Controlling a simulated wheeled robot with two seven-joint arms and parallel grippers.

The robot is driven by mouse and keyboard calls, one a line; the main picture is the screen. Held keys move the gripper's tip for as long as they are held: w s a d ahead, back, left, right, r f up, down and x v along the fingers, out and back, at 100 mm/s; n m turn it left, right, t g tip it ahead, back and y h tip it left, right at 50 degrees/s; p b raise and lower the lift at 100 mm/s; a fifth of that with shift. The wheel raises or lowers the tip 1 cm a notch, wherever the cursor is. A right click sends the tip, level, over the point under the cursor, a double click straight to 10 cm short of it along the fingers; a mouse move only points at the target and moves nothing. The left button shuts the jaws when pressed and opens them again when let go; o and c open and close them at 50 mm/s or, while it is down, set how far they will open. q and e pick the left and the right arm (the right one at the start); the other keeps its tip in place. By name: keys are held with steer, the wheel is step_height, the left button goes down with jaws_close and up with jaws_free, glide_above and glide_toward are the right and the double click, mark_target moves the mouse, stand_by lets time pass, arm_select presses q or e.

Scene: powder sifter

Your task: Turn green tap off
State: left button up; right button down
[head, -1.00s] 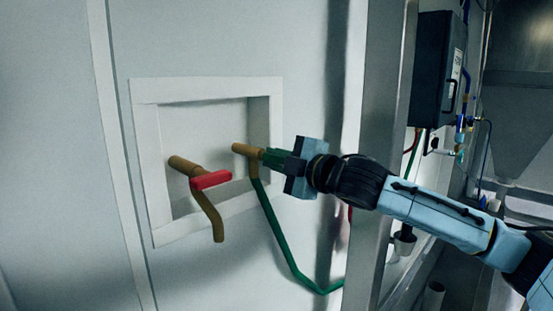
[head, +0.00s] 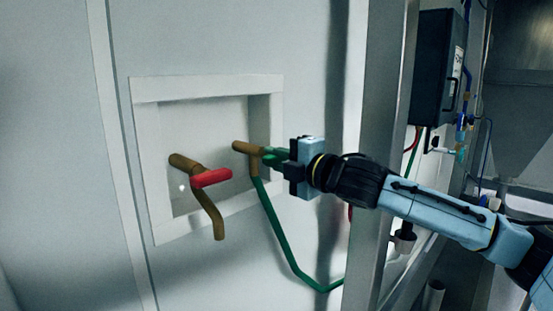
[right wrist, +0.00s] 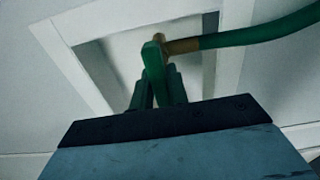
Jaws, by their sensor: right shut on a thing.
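The green tap is a brass pipe (head: 245,148) with a green handle, at the right side of a white wall recess in the head view. Its green handle (right wrist: 153,62) shows in the right wrist view between my right gripper's fingers. My right gripper (head: 277,156) reaches in from the right and is shut on this handle. The gripper partly hides the handle in the head view. My left gripper is not in view.
A second brass tap with a red handle (head: 211,178) sits left of the green one. A green hose (head: 282,241) runs down from the green tap to the right. The recess frame (head: 208,88) surrounds both taps. A metal post (head: 383,120) stands to the right.

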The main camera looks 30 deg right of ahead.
steer(key=c, duration=1.4)
jaws_free()
steer(key=shift+b+v, duration=2.75)
steer(key=shift+v, duration=3.9)
